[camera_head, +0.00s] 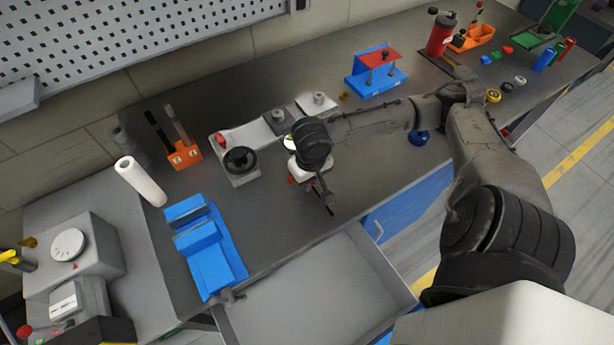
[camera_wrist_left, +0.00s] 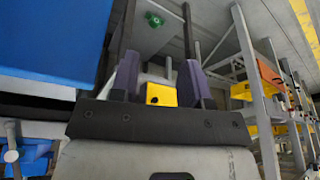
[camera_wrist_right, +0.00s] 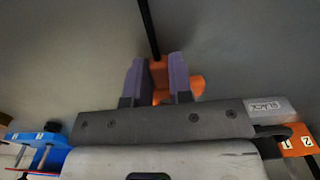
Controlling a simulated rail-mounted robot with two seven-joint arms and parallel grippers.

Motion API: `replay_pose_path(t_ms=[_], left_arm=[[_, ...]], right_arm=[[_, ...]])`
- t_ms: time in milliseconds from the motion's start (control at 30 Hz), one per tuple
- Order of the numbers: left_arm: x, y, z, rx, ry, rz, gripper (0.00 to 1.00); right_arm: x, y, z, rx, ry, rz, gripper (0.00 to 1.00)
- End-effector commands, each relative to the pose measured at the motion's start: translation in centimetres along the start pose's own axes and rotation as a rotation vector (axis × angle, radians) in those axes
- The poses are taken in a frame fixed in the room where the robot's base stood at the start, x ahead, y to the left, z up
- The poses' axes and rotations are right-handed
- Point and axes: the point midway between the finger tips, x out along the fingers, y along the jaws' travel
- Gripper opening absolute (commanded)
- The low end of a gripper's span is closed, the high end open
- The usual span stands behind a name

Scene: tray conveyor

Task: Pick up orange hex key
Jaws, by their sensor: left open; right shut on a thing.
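The orange hex key (camera_wrist_right: 158,86) shows in the right wrist view, with an orange handle and a thin black shaft running up the picture. My right gripper (camera_wrist_right: 157,80) is shut on its handle, one purple finger on each side. In the head view this gripper (camera_head: 325,192) is over the middle of the grey bench, and the key's handle is mostly hidden there. I cannot tell whether the key touches the bench. My left gripper (camera_wrist_left: 158,82) is open in the left wrist view. A yellow part (camera_wrist_left: 161,95) shows between its fingers; I cannot tell its distance.
An orange holder (camera_head: 184,156) with upright tools stands at the back left. A blue fixture (camera_head: 212,262) is on the left, and a blue stand with a red top (camera_head: 377,58) is behind. A grey tray (camera_head: 315,290) sits at the front. Bench between them is partly clear.

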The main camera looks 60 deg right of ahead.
Motion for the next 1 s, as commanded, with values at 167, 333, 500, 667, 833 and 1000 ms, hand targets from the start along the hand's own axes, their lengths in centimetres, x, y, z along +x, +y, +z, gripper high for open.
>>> replay_pose_path(t_ms=[167,333,500,667,833,1000], left_arm=[[-0.3,-0.1,-0.1,0.003,0.000,-0.003,0.43],[-1.1,-0.1,-0.3,0.003,0.000,-0.002,0.43],[-2.0,-0.1,-0.6,0.000,0.000,0.000,0.43],[-3.2,0.0,-1.1,-0.006,0.003,0.004,0.43],[-5.7,0.1,-1.9,-0.010,-0.001,0.008,0.43],[-8.5,0.0,-2.8,-0.010,0.004,0.008,0.43]], right_arm=[[-0.7,0.0,0.0,0.000,0.001,-0.001,0.00],[-2.5,0.0,-0.1,0.000,0.002,-0.001,0.00],[-5.0,0.2,0.9,-0.004,0.000,0.003,0.00],[-7.3,0.8,4.8,-0.006,-0.002,0.005,0.00],[-9.7,1.0,7.8,0.001,-0.005,0.002,0.00],[-10.4,1.2,9.1,0.000,-0.005,0.001,0.00]])
